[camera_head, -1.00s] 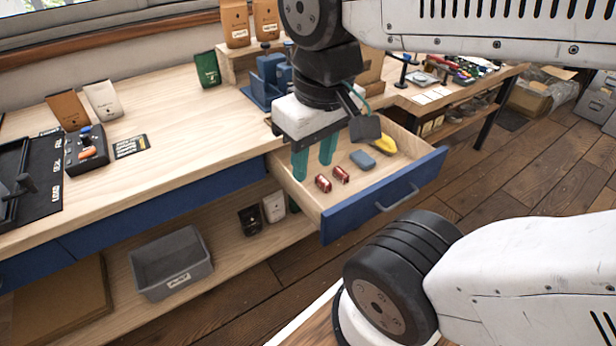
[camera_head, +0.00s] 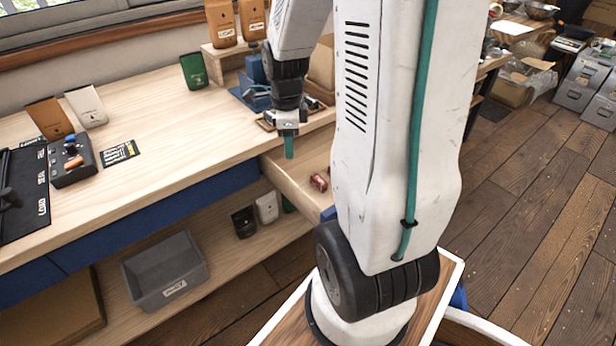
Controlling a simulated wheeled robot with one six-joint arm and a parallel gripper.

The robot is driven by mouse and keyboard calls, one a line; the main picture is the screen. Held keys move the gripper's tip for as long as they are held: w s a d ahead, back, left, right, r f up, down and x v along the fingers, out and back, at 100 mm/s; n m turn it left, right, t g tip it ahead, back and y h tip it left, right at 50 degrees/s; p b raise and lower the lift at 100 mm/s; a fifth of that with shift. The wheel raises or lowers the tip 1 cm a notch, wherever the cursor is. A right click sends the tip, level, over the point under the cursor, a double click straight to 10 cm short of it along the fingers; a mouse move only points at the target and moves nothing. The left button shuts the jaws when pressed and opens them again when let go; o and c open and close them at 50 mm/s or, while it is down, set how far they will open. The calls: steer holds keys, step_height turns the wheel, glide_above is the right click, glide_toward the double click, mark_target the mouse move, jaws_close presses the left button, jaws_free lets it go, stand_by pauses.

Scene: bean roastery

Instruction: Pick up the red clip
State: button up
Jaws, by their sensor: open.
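A small red clip (camera_head: 319,182) lies on the floor of the open drawer (camera_head: 285,180), close to my arm's edge in the picture. My arm hides most of the drawer, including whatever lies farther right in it. My gripper (camera_head: 289,150) points down with teal fingers, above the drawer's left back part. It is up and to the left of the red clip, apart from it. The fingers overlap in this view, and nothing shows held between them.
The wooden workbench (camera_head: 150,110) stretches left, with a control box (camera_head: 72,163) and several bags on it. A grey bin (camera_head: 165,270) sits on the lower shelf. A blue device (camera_head: 256,80) stands behind my gripper.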

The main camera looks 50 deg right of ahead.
mark_target(319, 179)
steer(key=d+f+m, duration=0.3)
steer(key=f, duration=0.1)
steer(key=s+d+f+m, duration=0.1)
steer(key=d+f+m, duration=0.2)
steer(key=m, duration=0.1)
steer(key=s+d+f+m, duration=0.1)
steer(key=d+f+m, duration=0.2)
steer(key=f+m, duration=0.1)
steer(key=shift+s+d+f, duration=0.1)
steer(key=shift+d+f, duration=0.25)
steer(key=shift+m, duration=0.3)
steer(key=f, duration=0.8)
steer(key=shift+d, duration=0.4)
jaws_close()
